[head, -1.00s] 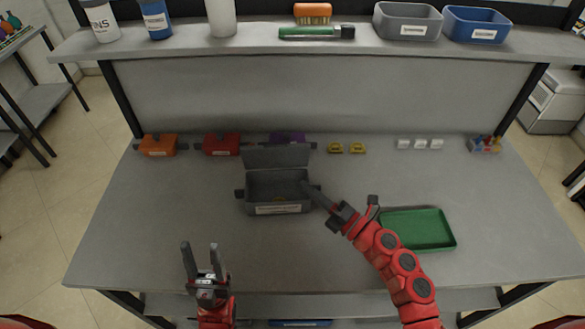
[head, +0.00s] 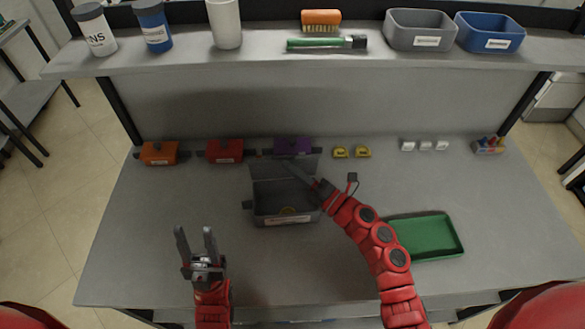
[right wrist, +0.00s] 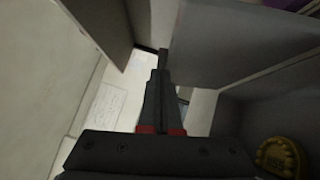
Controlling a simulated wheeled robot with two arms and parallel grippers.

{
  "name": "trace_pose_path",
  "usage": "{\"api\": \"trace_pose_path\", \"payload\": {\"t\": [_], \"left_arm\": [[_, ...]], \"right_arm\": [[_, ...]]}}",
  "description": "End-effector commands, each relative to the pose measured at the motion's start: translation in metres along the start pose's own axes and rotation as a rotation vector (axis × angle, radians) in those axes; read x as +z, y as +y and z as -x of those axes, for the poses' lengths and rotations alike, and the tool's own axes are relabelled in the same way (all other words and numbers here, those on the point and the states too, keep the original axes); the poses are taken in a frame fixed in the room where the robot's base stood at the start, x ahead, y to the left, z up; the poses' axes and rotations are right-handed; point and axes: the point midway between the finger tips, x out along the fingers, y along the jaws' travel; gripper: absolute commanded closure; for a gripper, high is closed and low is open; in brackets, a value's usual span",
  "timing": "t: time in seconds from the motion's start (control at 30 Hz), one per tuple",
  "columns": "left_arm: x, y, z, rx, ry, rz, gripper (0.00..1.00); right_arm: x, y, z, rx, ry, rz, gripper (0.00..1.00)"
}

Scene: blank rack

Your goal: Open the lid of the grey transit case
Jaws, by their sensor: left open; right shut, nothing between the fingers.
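The grey transit case (head: 286,218) stands on the middle of the bench with a white label on its front. Its lid (head: 312,164) is raised along the back edge, and the inside shows. A round yellow object (right wrist: 277,156) lies inside the case. My right gripper (head: 288,167) is shut and empty, its tip in front of the raised lid, above the case's opening. In the right wrist view its shut fingers (right wrist: 163,60) lie close to a grey panel; I cannot tell if they touch it. My left gripper (head: 195,240) is open and empty, front left of the case.
A green tray (head: 424,237) lies right of the case, beside my right arm. Orange (head: 159,153), red (head: 225,151) and purple (head: 292,146) cases stand along the back. A shelf (head: 370,58) with containers runs above. The bench's left front is mostly clear.

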Motion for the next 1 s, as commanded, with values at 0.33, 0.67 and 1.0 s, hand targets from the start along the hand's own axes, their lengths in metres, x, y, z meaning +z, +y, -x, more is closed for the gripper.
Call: {"api": "trace_pose_path", "payload": {"t": [0.33,0.67,1.0], "left_arm": [[0.000,0.000,-0.001,0.000,0.000,0.000,0.53],[-0.002,-0.001,-0.013,0.000,0.000,0.000,0.53],[-0.002,-0.001,-0.011,0.000,0.000,0.000,0.53]], "right_arm": [[0.013,0.007,-0.016,-0.027,0.005,-0.024,1.00],[0.021,0.003,-0.021,-0.080,0.000,-0.080,1.00],[0.018,0.003,-0.017,-0.080,0.000,-0.079,1.00]]}}
